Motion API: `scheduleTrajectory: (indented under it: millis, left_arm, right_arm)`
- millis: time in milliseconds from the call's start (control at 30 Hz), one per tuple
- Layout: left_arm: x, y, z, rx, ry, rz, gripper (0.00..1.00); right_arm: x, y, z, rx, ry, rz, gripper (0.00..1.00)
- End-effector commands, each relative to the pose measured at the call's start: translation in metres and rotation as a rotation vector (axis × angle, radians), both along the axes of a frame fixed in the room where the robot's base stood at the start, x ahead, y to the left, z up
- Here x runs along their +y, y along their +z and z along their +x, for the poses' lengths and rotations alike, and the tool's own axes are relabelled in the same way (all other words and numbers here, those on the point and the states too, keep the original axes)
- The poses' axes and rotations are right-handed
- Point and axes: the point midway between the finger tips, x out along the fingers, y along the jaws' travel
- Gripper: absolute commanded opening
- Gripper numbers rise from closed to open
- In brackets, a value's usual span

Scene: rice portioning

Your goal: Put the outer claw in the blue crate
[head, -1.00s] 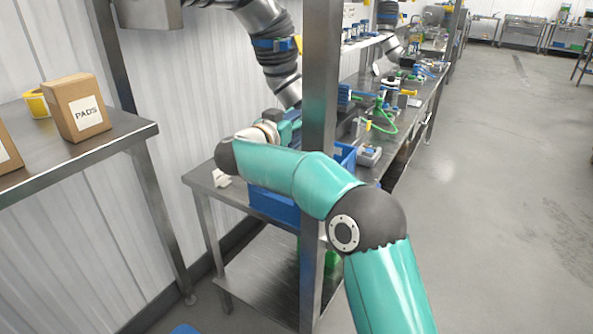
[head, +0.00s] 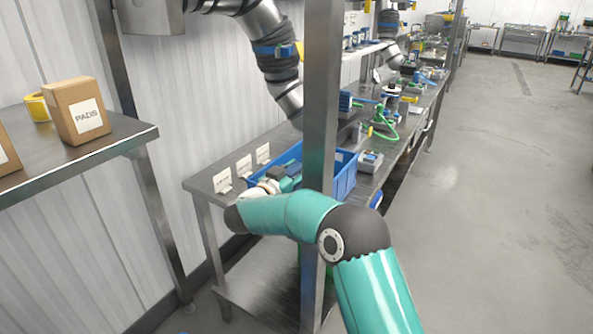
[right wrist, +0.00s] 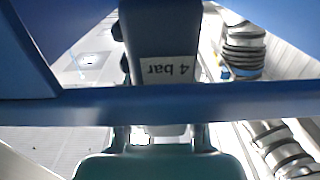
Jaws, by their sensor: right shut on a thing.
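The blue crate (head: 346,178) stands on the near end of the metal bench, partly hidden by the steel post and my right arm. My right gripper (head: 291,171) is at the crate's left part, at about rim height. In the right wrist view it is shut on a dark block (right wrist: 163,35) with an upside-down "4 bar" label, which seems to be the outer claw. A blue bar (right wrist: 250,103) crosses that view; I cannot tell whether it belongs to the claw or the crate. The fingertips are hidden. My left gripper is not in view.
A steel post (head: 319,120) stands in front of the crate. Small white cards (head: 222,181) stand along the bench's back edge. A grey box (head: 370,162) sits right of the crate. A silver arm (head: 275,55) hangs above. A carton (head: 78,110) is on the left shelf.

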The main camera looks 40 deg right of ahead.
Motion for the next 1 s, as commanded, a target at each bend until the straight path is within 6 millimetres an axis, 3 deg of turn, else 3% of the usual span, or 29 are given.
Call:
scheduleTrajectory:
  millis: [700, 733, 867, 1000]
  left_arm:
    - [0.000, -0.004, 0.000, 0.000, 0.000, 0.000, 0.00]
    - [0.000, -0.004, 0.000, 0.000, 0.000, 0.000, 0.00]
    - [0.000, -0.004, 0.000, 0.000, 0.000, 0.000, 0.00]
    - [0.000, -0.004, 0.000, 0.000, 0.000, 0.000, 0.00]
  right_arm:
    - [0.000, -0.009, 0.000, -0.003, -0.001, -0.003, 0.00]
    - [0.000, -0.011, 0.000, 0.000, -0.001, -0.001, 0.42]
    - [0.000, -0.011, 0.000, 0.000, -0.001, -0.001, 0.62]
    - [-0.001, -0.011, 0.000, 0.000, -0.001, -0.001, 0.62]
